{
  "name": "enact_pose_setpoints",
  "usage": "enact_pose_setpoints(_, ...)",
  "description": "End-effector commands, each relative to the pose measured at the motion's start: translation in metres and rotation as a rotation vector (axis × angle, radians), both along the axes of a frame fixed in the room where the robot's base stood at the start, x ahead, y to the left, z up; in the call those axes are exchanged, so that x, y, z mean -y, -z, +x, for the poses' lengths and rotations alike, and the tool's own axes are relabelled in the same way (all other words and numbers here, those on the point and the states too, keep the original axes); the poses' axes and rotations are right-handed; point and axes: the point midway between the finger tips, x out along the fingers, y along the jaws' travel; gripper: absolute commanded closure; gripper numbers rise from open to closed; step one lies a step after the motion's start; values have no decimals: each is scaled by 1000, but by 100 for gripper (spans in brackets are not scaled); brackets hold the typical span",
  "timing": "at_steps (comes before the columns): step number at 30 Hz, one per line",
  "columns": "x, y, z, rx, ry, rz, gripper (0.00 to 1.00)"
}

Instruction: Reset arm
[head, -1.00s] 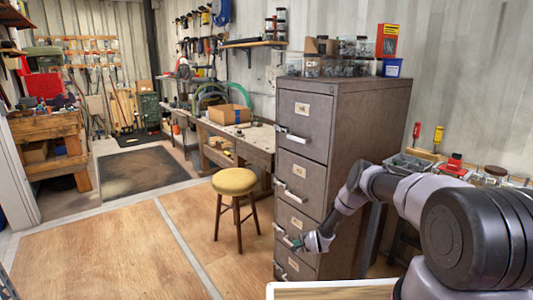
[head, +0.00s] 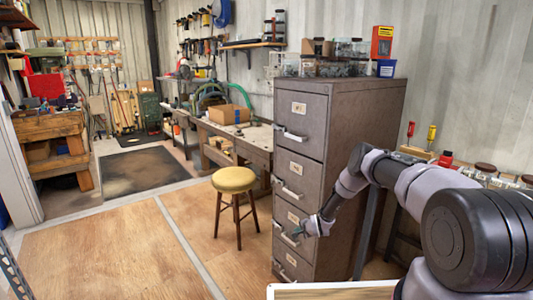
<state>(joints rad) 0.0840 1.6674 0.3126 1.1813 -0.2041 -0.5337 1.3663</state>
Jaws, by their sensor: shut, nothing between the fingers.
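My gripper (head: 300,231) is at the end of my bent arm, low in front of the filing cabinet in the head view. It is small in the picture and its fingers point left, beside the third drawer's handle. It appears shut and holds nothing. The grey-brown filing cabinet (head: 345,150) stands upright at the centre right. Its visible drawers look closed. I cannot tell whether my gripper touches the cabinet front.
A yellow-topped stool (head: 234,180) stands left of the cabinet. A workbench (head: 240,145) with a cardboard box (head: 228,114) runs along the back wall. Jars and boxes stand on the cabinet top. The wooden floor (head: 110,245) at the left is open.

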Motion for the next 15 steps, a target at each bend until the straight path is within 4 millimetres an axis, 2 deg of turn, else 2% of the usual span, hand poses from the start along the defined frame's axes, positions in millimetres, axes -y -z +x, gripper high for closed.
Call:
enact_pose_setpoints(8,5,-78,29,11,-55,-74,100)
enact_pose_setpoints(11,9,-123,40,14,-84,-117,100)
enact_pose_setpoints(15,16,-195,48,16,-127,-189,100)
